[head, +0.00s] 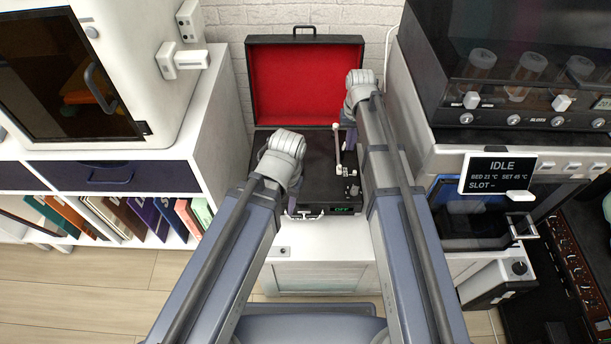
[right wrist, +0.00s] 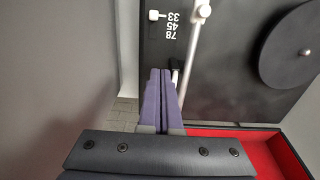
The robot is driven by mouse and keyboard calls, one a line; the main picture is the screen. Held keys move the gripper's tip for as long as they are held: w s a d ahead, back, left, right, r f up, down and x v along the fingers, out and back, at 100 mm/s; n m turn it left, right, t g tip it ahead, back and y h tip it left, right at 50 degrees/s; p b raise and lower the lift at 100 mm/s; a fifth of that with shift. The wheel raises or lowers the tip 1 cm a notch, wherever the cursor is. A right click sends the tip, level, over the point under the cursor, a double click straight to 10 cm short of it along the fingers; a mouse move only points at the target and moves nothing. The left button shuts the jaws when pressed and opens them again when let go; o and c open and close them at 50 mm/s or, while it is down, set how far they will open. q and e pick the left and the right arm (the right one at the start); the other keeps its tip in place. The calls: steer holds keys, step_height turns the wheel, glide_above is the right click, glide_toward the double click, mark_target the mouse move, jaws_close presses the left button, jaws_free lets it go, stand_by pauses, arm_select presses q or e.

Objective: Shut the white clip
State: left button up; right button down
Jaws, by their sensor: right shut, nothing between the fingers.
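A black case-style record player (head: 265,140) stands open with its red-lined lid up. Its white tonearm (head: 338,150) runs along the right side of the deck. It also shows in the right wrist view (right wrist: 192,48). A small pale piece, which may be the white clip (right wrist: 175,76), sits by the tonearm just right of my right fingertips; I cannot tell whether it is open or shut. My right gripper (right wrist: 160,72) is shut and empty, low over the deck beside the tonearm. My left gripper (head: 292,205) is over the deck's front left; its jaws are not clear.
The raised red lid (head: 305,85) stands behind the deck. The black turntable platter (right wrist: 290,45) lies right of the tonearm in the right wrist view. A white speed knob (right wrist: 154,15) is by the numbers. A white cabinet stands left, and a machine with an IDLE screen (head: 497,172) stands right.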

mark_target(337, 148)
steer(key=shift+a+f, duration=0.1)
steer(key=shift+a, duration=1)
stand_by(0.5)
steer(key=shift+w+a, duration=0.15)
steer(key=shift+a, duration=0.7)
stand_by(0.4)
steer(key=shift+w+r+p, duration=0.15)
steer(key=shift+r+p, duration=0.45)
steer(key=shift+p, duration=0.1)
steer(key=shift+a+r, duration=0.1)
steer(key=shift+r, duration=0.35)
steer(key=shift+a+r+p, duration=0.25)
steer(key=shift+p, duration=0.25)
steer(key=shift+s+d+r+p, duration=0.1)
steer(key=shift+d+r+p, duration=0.05)
steer(key=shift+r+p, duration=0.6)
steer(key=shift+s+d+r+p, duration=0.1)
steer(key=shift+d+r+p, duration=0.1)
steer(key=shift+r+p, duration=0.6)
steer(key=shift+s+d+r+p, duration=0.1)
steer(key=shift+d+r+p, duration=0.05)
steer(key=shift+r+p, duration=0.6)
steer(key=shift+f, duration=0.1)
